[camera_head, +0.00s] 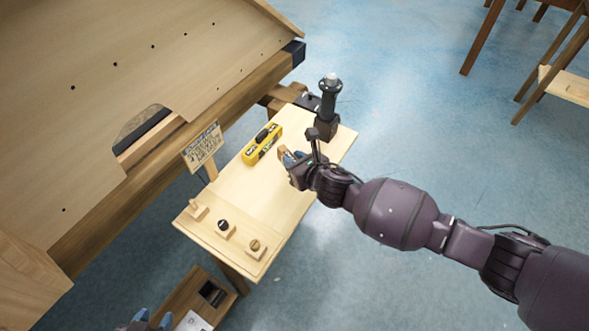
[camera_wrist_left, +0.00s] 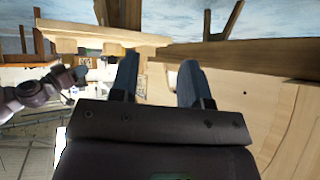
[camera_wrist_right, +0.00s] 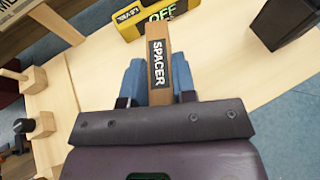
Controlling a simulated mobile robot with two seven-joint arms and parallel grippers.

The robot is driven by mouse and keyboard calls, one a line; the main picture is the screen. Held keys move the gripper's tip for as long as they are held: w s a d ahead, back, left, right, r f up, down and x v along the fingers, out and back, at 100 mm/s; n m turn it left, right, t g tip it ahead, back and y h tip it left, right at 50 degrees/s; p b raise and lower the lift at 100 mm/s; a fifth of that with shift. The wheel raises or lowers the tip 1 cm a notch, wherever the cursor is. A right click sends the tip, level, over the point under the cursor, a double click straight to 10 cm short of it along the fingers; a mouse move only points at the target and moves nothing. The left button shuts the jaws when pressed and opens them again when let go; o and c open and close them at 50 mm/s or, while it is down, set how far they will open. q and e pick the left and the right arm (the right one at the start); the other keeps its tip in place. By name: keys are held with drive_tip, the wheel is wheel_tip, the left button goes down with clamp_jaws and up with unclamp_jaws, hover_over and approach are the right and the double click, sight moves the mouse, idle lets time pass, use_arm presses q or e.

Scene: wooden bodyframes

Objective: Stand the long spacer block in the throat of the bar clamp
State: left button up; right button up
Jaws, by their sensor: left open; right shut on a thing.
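The long spacer block (camera_wrist_right: 160,68) is a wooden bar with a dark SPACER label. My right gripper (camera_wrist_right: 157,82) is shut on it, with one blue finger on each side. In the head view the right gripper (camera_head: 291,157) is over the light wooden bench, beside the yellow block, and the spacer is mostly hidden. A dark upright device with a handle and knob (camera_head: 328,105), apparently the bar clamp, stands at the bench's far end; its throat is not clear. My left gripper (camera_wrist_left: 158,88) is open and empty; its fingertips show at the head view's bottom edge (camera_head: 154,319).
A yellow block with black markings (camera_head: 262,144) lies on the bench (camera_head: 245,195). A printed sign (camera_head: 202,147) stands at the left edge, beside a large wooden table (camera_head: 60,110). The bench middle is clear.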

wheel_tip(320, 180, down, 4)
drive_tip(key=shift+s+f+b, duration=0.15)
drive_tip(key=shift+f+b, duration=0.05)
drive_tip(key=shift+b, duration=0.65)
drive_tip(key=shift+f, duration=0.15)
drive_tip(key=shift+r, duration=0.25)
drive_tip(key=shift+f, duration=0.1)
drive_tip(key=o, duration=0.8)
drive_tip(key=shift+c, duration=0.2)
drive_tip(key=shift+o, duration=0.9)
drive_tip(key=shift+r, duration=0.2)
drive_tip(key=shift+d+r, duration=0.2)
drive_tip(key=p+v, duration=0.2)
drive_tip(key=v, duration=0.2)
drive_tip(key=shift+s+d+r, duration=0.2)
drive_tip(key=shift+r, duration=0.1)
use_arm(q)
drive_tip(key=shift+w+d+r+p, duration=0.1)
drive_tip(key=shift+d+r+p, duration=0.15)
drive_tip(key=shift+r+p, duration=0.75)
use_arm(e)
drive_tip(key=v, duration=0.6)
drive_tip(key=shift+s+d+f, duration=0.15)
drive_tip(key=shift+s+f, duration=0.05)
drive_tip(key=shift+s, duration=0.25)
